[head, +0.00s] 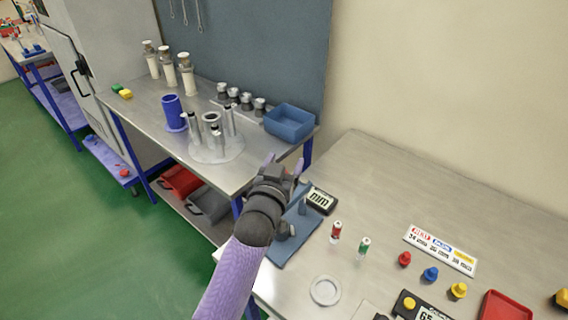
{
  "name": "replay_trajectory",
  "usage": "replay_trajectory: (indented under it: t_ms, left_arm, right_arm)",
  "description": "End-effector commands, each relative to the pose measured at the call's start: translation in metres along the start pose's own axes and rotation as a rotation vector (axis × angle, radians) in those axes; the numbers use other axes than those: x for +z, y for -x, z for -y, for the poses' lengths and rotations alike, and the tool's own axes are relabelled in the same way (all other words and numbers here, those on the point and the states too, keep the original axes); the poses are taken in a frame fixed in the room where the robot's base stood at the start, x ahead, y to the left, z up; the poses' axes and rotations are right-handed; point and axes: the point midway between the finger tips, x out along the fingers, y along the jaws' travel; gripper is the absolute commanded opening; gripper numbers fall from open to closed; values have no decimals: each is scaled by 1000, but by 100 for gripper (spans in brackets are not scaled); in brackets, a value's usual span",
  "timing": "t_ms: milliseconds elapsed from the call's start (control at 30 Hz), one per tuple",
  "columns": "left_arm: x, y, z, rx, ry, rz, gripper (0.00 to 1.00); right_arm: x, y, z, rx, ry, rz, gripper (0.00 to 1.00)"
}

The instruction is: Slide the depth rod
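A small dark digital gauge (321,199) with a pale display stands at the left part of the near bench. Beside it is a blue-grey stand (296,246) with a short upright part, partly hidden behind my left arm. I cannot clearly make out the depth rod; it may be hidden by my gripper. My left gripper (285,163) is just left of and beyond the gauge in the picture, over the bench edge. Its two fingers are apart, and I see nothing between them. My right gripper is not in view.
The near bench (400,190) holds red and green vials (336,231), a pale ring (325,290), coloured knobs (431,273), a label plate (441,249) and a red tray (505,307). The far bench holds a blue bin (290,122) and metal cylinders. The near bench's back is clear.

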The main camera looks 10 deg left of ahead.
Motion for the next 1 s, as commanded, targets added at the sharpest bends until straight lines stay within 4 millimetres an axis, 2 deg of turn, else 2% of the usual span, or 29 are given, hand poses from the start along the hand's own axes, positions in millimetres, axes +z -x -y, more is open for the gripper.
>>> replay_trajectory:
  t_ms: [133,233,500,600,733,1000]
  left_arm:
    - [1,2,0,0,0,2,74]
    - [0,13,0,0,-1,3,74]
    - [0,74,0,0,0,4,74]
    - [0,90,0,0,0,3,74]
    - [0,99,0,0,1,1,74]
    - [0,99,0,0,0,1,74]
  right_arm:
    - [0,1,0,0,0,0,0]
    - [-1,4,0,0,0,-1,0]
    - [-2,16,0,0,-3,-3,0]
    - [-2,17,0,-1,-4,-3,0]
    - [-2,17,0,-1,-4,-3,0]
    - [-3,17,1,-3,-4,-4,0]
